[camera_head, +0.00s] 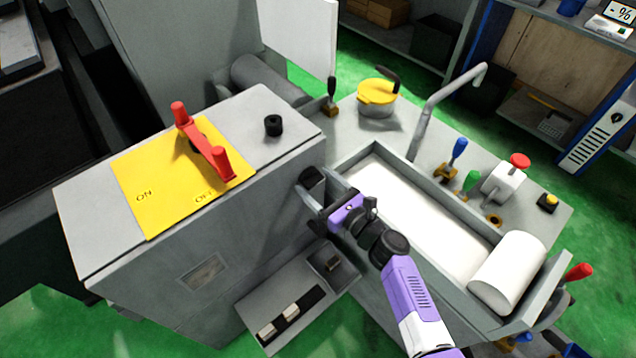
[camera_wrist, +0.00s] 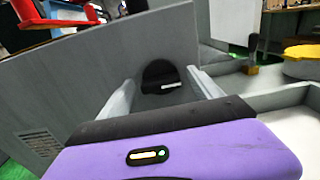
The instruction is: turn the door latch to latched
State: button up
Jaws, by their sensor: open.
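A dark rounded knob (camera_head: 312,176) sits on the right side wall of the grey cabinet; I take it to be the door latch. In the wrist view the knob (camera_wrist: 157,74) shows a short pale mark, roughly level, on its face. My gripper (camera_head: 318,190) is open, facing the cabinet wall. In the wrist view its two pale fingertips (camera_wrist: 162,82) stand left and right of the knob, with gaps to both sides. I cannot tell whether the fingertips reach past its front face. The knob's lower part is partly hidden by my gripper.
A red ON/OFF lever (camera_head: 203,143) on a yellow plate and a black knob (camera_head: 273,125) top the cabinet. A grey trough (camera_head: 380,160) with a white roll (camera_head: 507,272) lies right. A small panel (camera_head: 298,300) juts out below my gripper. A yellow-lidded pot (camera_head: 377,97) stands behind.

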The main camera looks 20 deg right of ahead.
jog(key=c, duration=1.4)
jog(key=shift+o, duration=0.2)
jog(key=shift+f+b, duration=0.1)
jog(key=shift+b, duration=0.2)
jog(key=n+b, duration=0.2)
jog(key=n, duration=0.1)
jog(key=shift+f+b, duration=0.15)
jog(key=shift+b, duration=0.25)
jog(key=n+b, duration=0.6)
jog(key=shift+a+f, duration=0.1)
jog(key=shift+s+a+n+b, duration=0.1)
jog(key=shift+n+b, duration=3.7)
jog(key=shift+n, duration=0.7)
